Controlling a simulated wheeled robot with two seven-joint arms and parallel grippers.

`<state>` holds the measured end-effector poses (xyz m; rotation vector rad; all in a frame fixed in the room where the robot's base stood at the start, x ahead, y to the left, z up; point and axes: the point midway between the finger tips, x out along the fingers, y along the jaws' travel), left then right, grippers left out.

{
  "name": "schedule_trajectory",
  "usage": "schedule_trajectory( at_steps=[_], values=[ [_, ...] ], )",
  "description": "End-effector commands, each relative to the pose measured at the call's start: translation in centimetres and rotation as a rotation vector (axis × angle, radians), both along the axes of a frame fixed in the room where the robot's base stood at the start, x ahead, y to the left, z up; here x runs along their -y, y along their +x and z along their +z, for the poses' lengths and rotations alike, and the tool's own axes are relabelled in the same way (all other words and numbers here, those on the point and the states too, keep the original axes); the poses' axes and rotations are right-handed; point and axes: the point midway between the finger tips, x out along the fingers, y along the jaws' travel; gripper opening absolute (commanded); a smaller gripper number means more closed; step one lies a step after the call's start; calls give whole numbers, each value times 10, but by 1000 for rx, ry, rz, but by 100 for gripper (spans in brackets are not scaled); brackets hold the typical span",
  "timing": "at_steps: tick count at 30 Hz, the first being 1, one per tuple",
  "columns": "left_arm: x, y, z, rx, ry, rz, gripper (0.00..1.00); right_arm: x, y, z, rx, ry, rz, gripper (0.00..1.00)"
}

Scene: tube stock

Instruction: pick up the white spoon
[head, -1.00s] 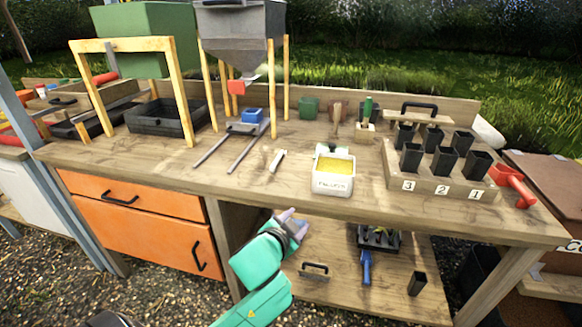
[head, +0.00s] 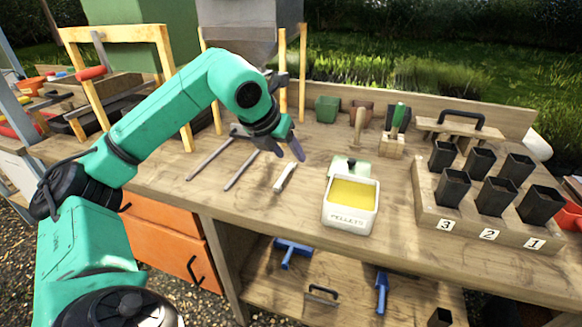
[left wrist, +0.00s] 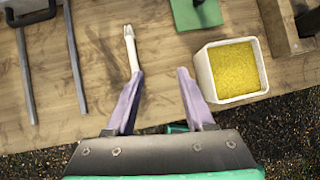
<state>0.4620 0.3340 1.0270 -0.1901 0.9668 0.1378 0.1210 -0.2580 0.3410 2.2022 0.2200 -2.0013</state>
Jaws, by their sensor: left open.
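The white spoon (head: 285,177) lies flat on the wooden bench top, left of the pellets tub. In the left wrist view the spoon (left wrist: 130,50) shows just ahead of the left fingertip, its near end partly hidden behind that finger. My left gripper (head: 289,147) is above the bench near the spoon, with its purple fingers apart and nothing between them. In the left wrist view the gripper (left wrist: 160,74) has the spoon off to the left of its middle. My right gripper is not in view.
The white tub (head: 350,205) of yellow pellets stands right of the spoon, with a green thing (head: 352,165) behind it. Two metal rails (head: 241,170) lie to the left. A numbered rack (head: 490,222) of black pots stands at the right. Bare bench lies around the spoon.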

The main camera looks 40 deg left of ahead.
Motion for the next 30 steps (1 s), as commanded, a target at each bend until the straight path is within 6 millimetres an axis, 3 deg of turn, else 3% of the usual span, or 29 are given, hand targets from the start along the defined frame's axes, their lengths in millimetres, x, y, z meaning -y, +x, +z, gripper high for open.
schedule_trajectory(
  at_steps=[1, 4, 13, 25, 30],
  values=[
    [-24, -9, 7, -21, 50, 75, 54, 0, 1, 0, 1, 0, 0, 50],
    [-44, -17, 6, -49, 90, 139, 54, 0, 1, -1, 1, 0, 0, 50],
    [-54, 18, -53, -56, 89, 135, 54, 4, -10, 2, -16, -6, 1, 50],
    [-57, 53, -107, -52, 86, 133, 54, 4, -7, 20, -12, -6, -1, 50],
    [-59, 57, -115, -49, 89, 131, 54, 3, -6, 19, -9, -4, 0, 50]
  ],
)
